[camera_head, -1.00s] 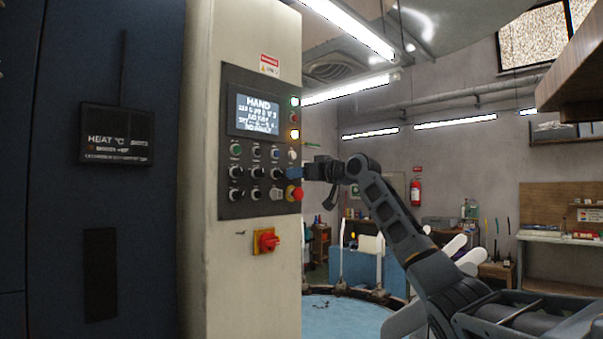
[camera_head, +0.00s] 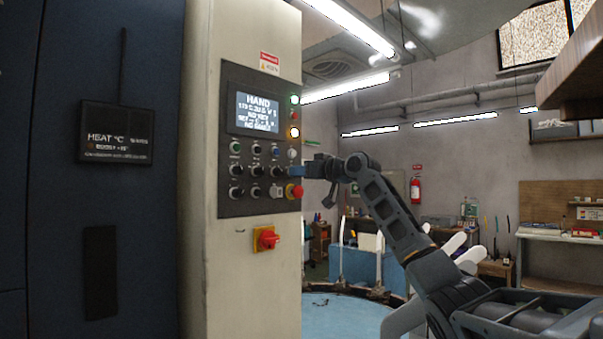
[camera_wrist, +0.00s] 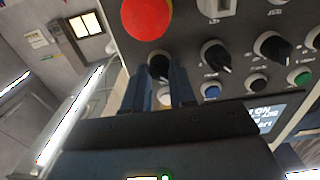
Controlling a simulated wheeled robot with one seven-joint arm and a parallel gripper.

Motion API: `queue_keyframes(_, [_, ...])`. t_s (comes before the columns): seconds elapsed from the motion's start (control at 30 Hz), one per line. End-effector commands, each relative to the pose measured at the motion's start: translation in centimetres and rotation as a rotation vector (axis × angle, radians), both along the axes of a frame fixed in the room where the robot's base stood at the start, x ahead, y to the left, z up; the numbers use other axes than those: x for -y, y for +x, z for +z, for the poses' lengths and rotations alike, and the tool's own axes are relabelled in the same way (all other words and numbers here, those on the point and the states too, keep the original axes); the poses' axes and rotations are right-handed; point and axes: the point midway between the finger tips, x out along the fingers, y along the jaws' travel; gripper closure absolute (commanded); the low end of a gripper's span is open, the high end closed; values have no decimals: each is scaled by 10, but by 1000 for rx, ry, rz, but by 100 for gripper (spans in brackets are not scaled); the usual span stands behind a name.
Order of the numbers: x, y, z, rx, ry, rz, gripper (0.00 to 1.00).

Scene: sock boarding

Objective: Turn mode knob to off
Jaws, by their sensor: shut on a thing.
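The control panel (camera_head: 228,200) is dark, on the front of a cream cabinet, and its screen (camera_head: 257,112) reads HAND at the top. My gripper (camera_head: 296,171) is at the panel's right edge, just above the red mushroom button. In the wrist view my gripper's two blue fingers (camera_wrist: 162,88) stand either side of a black knob (camera_wrist: 158,65) and are shut on it. This knob sits beside the red mushroom button (camera_wrist: 147,16). Its label and pointer direction cannot be read. In the head view my gripper hides this knob.
Several other black knobs (camera_wrist: 216,54) and coloured push buttons lie close around the gripped knob. A red rotary switch on a yellow plate (camera_head: 266,239) is lower on the cabinet. A round blue table (camera_head: 340,315) stands to the right, with open room beyond.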

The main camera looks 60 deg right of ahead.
Motion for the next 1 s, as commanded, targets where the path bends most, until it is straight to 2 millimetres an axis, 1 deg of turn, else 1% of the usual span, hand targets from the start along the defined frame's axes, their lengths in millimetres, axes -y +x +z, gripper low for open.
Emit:
queue_keyframes(0.27, [0, 1, 1, 27, 115, 2, 100])
queue_keyframes(0.7, [0, 1, 1, 111, 468, 2, 100])
queue_keyframes(1.0, [1, 0, 0, 155, 657, 1, 100])
